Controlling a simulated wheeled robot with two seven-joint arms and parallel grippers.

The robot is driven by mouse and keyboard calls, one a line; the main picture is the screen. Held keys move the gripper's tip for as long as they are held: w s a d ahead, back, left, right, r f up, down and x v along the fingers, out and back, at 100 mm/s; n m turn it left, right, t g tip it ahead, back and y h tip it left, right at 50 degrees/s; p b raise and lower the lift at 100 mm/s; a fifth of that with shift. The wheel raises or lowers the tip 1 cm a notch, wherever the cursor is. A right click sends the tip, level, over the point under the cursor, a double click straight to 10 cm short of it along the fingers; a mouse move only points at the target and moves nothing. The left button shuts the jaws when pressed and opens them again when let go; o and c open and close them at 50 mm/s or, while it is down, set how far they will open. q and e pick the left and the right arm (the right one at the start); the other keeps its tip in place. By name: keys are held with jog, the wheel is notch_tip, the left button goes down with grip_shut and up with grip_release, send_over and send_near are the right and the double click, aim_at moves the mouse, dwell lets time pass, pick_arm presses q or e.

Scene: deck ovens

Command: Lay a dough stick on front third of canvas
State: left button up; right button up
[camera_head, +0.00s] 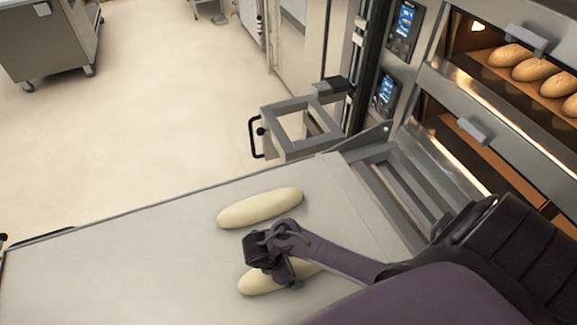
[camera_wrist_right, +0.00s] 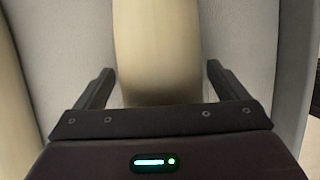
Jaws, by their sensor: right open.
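Two pale dough sticks lie on the light grey canvas (camera_head: 110,265). The farther stick (camera_head: 260,208) lies free. The nearer stick (camera_head: 254,283) lies under my right gripper (camera_head: 274,272), which partly hides it. In the right wrist view, my right gripper (camera_wrist_right: 160,88) is open, with one finger on each side of the nearer stick (camera_wrist_right: 157,45). Small gaps show between the fingers and the dough. The other stick (camera_wrist_right: 14,95) shows at the left edge of that view. My left gripper is out of view.
A deck oven with baked loaves (camera_head: 533,69) stands at the right. A metal frame with a black handle (camera_head: 256,138) sits beyond the canvas's far edge. A steel cabinet (camera_head: 48,42) stands far left. The canvas left of the sticks is clear.

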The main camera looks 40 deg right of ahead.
jog(key=p+v, duration=1)
jog(key=shift+r+p, duration=0.3)
jog(key=shift+r, duration=0.05)
jog(key=shift+p+v, duration=0.85)
jog(key=shift+v, duration=0.05)
jog(key=shift+f, duration=0.15)
